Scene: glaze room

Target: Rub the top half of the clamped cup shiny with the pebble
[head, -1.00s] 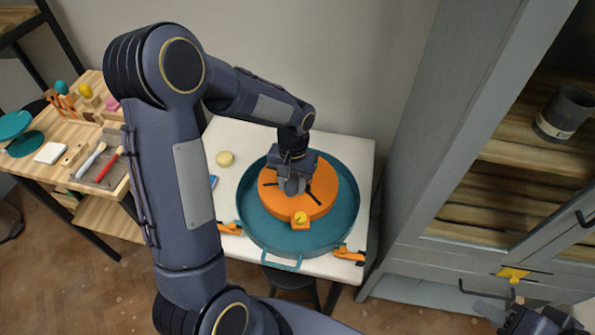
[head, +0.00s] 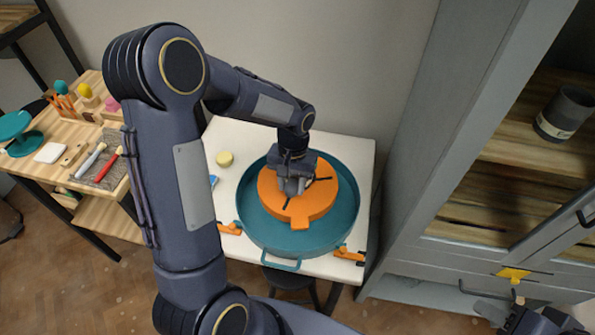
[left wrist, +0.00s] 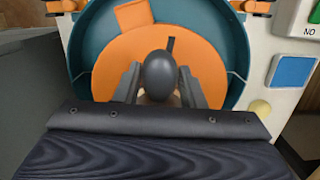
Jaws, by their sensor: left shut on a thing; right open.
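My left gripper (head: 292,188) is over the middle of the orange wheel disc (head: 318,207) and shut on the dark grey pebble. In the left wrist view the smooth oval pebble (left wrist: 159,72) sits between the two fingers. The clamped cup is almost wholly hidden; a pale patch shows just below the pebble, and I cannot tell if it is the cup or if the pebble touches it. Black clamp bars (head: 322,178) lie on the disc. My right gripper (head: 545,322) is open, partly in view at the bottom right, far from the wheel.
The disc sits in a teal basin (head: 263,230) on a white table (head: 240,137), held by orange clamps (head: 348,254). A yellow round piece (head: 225,158) lies at its left. A wooden tool table (head: 95,215) stands left; a grey cabinet (head: 440,190) stands close on the right.

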